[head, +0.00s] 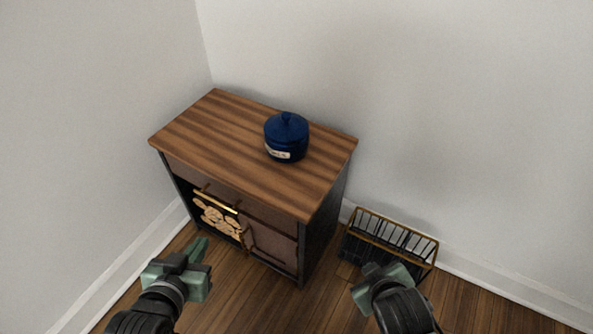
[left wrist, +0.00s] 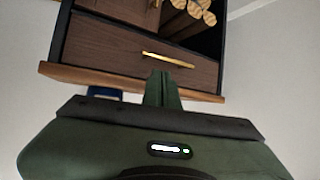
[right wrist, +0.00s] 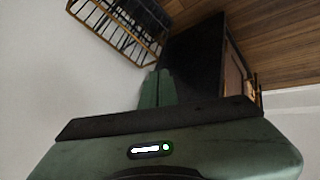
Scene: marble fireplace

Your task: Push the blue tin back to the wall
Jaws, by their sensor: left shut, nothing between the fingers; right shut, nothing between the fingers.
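The blue tin (head: 285,140) is round with a knobbed lid and a pale label on its front. It stands upright on the wooden top of a small cabinet (head: 190,125), right of the middle, with a gap of bare wood behind it before the wall. In the left wrist view a small dark blue patch of it (left wrist: 104,92) shows past the cabinet top's edge. My left gripper (head: 198,250) is shut and empty, in front of the cabinet and lower in the picture. My right gripper (head: 372,270) is shut and empty, right of the cabinet. Both are apart from the tin.
The cabinet has a drawer with a brass handle (head: 215,201) and an open bay with cut logs (head: 218,217). A black wire rack with a gold rim (head: 405,232) stands on the floor to its right, near my right gripper. Walls (head: 450,110) meet behind the cabinet.

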